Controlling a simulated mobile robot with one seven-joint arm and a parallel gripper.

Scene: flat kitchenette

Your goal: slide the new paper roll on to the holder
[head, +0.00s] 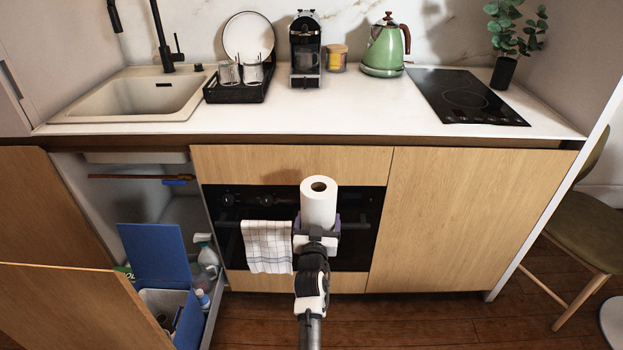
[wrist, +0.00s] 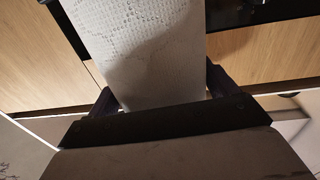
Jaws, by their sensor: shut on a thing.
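The new paper roll (head: 318,207) is white, with its hollow core facing up, and stands upright in front of the oven in the head view. My gripper (head: 317,226) is shut on its lower part. In the wrist view the embossed paper roll (wrist: 140,50) fills the space between the two dark fingers of my gripper (wrist: 160,95). The lower end of the roll is hidden by the gripper.
The counter (head: 360,110) carries a dish rack (head: 238,92), coffee machine (head: 305,50), green kettle (head: 383,50) and hob (head: 464,96). A checked towel (head: 267,247) hangs on the oven. The sink cupboard is open at left, with a blue-lidded bin (head: 155,255). A chair (head: 575,230) stands right.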

